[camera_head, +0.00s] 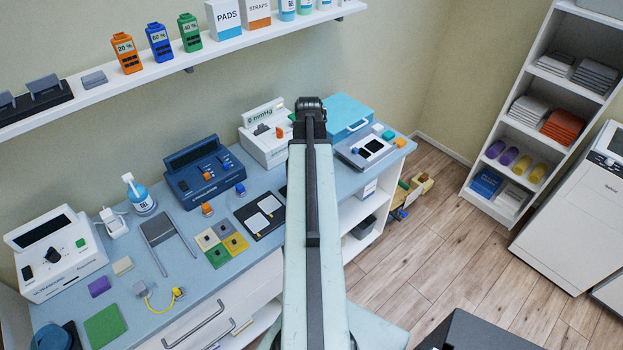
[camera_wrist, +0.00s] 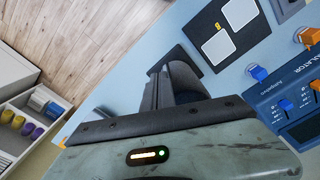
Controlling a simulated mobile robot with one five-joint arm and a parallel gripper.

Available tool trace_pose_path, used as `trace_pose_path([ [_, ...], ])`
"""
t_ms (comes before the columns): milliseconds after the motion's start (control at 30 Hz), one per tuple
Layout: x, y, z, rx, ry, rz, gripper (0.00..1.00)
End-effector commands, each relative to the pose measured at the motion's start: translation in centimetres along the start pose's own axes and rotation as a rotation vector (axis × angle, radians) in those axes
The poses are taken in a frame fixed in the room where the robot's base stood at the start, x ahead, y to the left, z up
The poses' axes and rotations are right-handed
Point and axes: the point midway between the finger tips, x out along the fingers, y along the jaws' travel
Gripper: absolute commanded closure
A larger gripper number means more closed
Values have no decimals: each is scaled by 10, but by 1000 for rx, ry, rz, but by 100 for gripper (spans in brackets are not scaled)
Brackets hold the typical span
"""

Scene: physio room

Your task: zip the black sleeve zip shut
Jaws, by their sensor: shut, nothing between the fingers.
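My gripper (camera_wrist: 166,72) shows in the wrist view as dark fingers, shut and empty, above the blue worktop. In the head view my own arm stands in front of the worktop and the fingers are hidden. I cannot make out a black sleeve zip for sure in either view. A black panel with two white pads (camera_head: 249,224) lies on the worktop left of my arm. It also shows in the wrist view (camera_wrist: 207,23), beyond the fingers and apart from them. A grey piece with two long strips (camera_head: 157,229) lies further left.
The blue worktop (camera_head: 214,281) holds a dark blue device (camera_head: 203,183), a white device (camera_head: 60,258), coloured squares (camera_head: 219,254) and a teal case (camera_head: 343,112). A wall shelf (camera_head: 190,62) runs above. Wood floor (camera_head: 440,250) is open right of the bench.

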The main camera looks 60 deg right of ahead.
Motion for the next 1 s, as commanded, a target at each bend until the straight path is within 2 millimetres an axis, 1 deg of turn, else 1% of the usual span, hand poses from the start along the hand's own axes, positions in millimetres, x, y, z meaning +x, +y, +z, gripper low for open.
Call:
trace_pose_path([
  [33,4,0,0,0,0,0,100],
  [300,15,0,0,-1,0,0,100],
  [533,10,2,4,0,0,0,100],
  [1000,-4,16,30,0,0,0,100],
])
